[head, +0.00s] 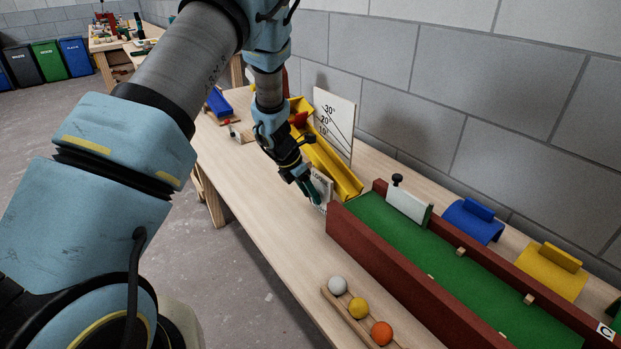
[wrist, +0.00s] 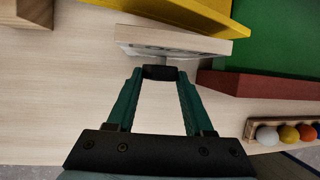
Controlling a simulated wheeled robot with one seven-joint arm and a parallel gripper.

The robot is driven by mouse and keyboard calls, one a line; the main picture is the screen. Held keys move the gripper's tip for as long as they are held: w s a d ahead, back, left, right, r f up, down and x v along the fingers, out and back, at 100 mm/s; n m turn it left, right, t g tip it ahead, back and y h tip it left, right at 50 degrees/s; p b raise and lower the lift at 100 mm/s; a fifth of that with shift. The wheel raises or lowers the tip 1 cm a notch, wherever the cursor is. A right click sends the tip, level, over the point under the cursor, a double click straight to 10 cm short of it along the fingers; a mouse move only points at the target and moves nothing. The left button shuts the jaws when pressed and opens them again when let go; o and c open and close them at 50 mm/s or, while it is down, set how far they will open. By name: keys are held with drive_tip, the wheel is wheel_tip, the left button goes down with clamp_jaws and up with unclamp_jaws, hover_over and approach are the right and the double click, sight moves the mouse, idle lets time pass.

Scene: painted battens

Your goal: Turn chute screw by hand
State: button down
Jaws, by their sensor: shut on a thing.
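The yellow chute (head: 335,165) slopes on the bench beside a white angle board (head: 335,120) marked with 30, 20 and 10 degrees; its yellow edge also shows at the top of the wrist view (wrist: 200,12). A small printed white plate (head: 322,186) stands at the chute's near side, seen edge-on in the wrist view (wrist: 185,44). The chute screw's black knob (wrist: 160,72) sits in front of this plate. My gripper (head: 311,195) is shut on the knob, one green fingertip on each side. In the head view the knob is hidden by my gripper.
A green-floored trough (head: 460,260) with dark red walls stands close to the right. Blue (head: 471,222) and yellow (head: 550,270) curved pieces lie behind it. A wooden rack (head: 345,308) holds grey, yellow and orange balls at the front. The bench left of the rack is clear.

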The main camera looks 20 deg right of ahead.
drive_tip(key=shift+w+a+r+g+p, duration=0.1)
drive_tip(key=shift+w+g+p, duration=0.1)
drive_tip(key=shift+g+p, duration=0.65)
drive_tip(key=shift+w+f+n+g+h, duration=0.15)
drive_tip(key=shift+f+n+g+h, duration=0.2)
drive_tip(key=shift+g, duration=0.5)
drive_tip(key=g+b, duration=0.2)
drive_tip(key=g+h+b, duration=0.1)
drive_tip(key=shift+w+f+n, duration=0.25)
drive_tip(key=shift+f+n, duration=0.1)
drive_tip(key=shift+f, duration=0.05)
drive_tip(key=g+h+b, duration=0.1)
drive_tip(key=g+b, duration=0.1)
drive_tip(key=b, duration=0.2)
drive_tip(key=f+n+g+h+b, duration=0.1)
drive_tip(key=g+b, duration=0.2)
drive_tip(key=b, duration=0.1)
drive_tip(key=shift+w, duration=0.2)
drive_tip(key=n+g+b, duration=0.1)
drive_tip(key=b, duration=0.2)
drive_tip(key=shift+g+h, duration=0.35)
drive_tip(key=shift+g, duration=0.05)
drive_tip(key=shift+r+n+g+h+b, duration=0.15)
drive_tip(key=shift+n+g+h+b, duration=0.35)
drive_tip(key=shift+b, duration=0.6)
drive_tip(key=shift+r, duration=0.1)
drive_tip(key=shift+c, duration=1.4)
unclamp_jaws()
